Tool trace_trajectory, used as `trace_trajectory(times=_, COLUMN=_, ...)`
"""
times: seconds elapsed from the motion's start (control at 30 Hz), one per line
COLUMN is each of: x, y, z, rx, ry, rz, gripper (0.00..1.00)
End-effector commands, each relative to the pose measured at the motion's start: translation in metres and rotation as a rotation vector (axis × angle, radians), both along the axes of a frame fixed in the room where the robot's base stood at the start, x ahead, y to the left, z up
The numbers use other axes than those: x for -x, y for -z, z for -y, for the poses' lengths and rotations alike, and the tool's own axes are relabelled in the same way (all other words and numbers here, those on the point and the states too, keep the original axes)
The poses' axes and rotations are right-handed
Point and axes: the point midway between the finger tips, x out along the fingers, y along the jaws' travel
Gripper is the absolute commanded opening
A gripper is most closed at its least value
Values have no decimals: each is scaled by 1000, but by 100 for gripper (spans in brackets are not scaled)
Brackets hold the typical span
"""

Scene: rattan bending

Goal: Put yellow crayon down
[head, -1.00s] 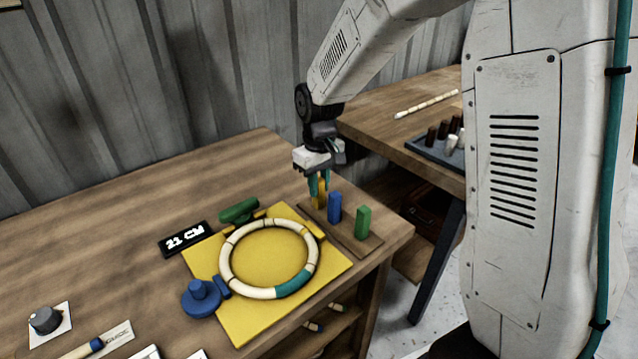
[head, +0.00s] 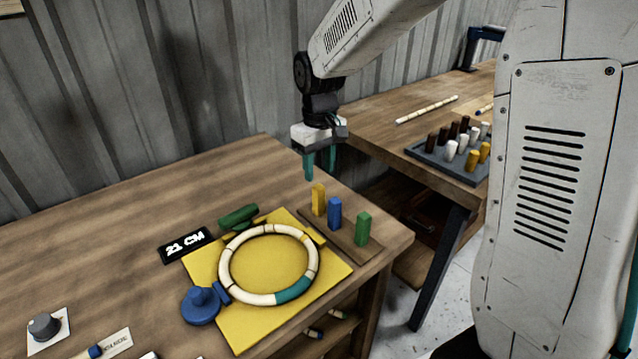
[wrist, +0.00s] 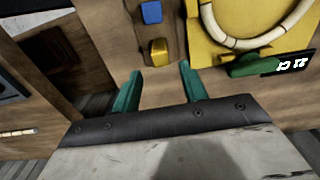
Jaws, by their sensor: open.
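The yellow crayon (head: 318,200) stands upright in the wooden holder (head: 345,238) at the right end of the table. It also shows in the wrist view (wrist: 158,50), beyond my fingertips. The blue crayon (head: 335,212) and the green crayon (head: 363,228) stand in a row beside it. My gripper (head: 317,176) is open and empty, just above the yellow crayon and apart from it. In the wrist view its two teal fingers (wrist: 160,72) are spread with nothing between them.
A ring of pale rattan with a teal section (head: 228,262) lies on a yellow board (head: 240,330). A green clamp piece (head: 238,215), a blue knob (head: 200,305) and a "21 CM" sign (head: 186,245) are near it. A second table (head: 390,135) holds a tray of pegs (head: 425,153).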

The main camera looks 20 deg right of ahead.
Motion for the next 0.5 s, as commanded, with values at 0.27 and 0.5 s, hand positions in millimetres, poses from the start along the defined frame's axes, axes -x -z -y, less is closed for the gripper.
trace_trajectory(times=0.27, x=0, y=-44, z=0, rx=0, ry=0, rz=1, gripper=43)
trace_trajectory(times=0.5, x=2, y=-53, z=0, rx=0, ry=2, rz=1, gripper=43)
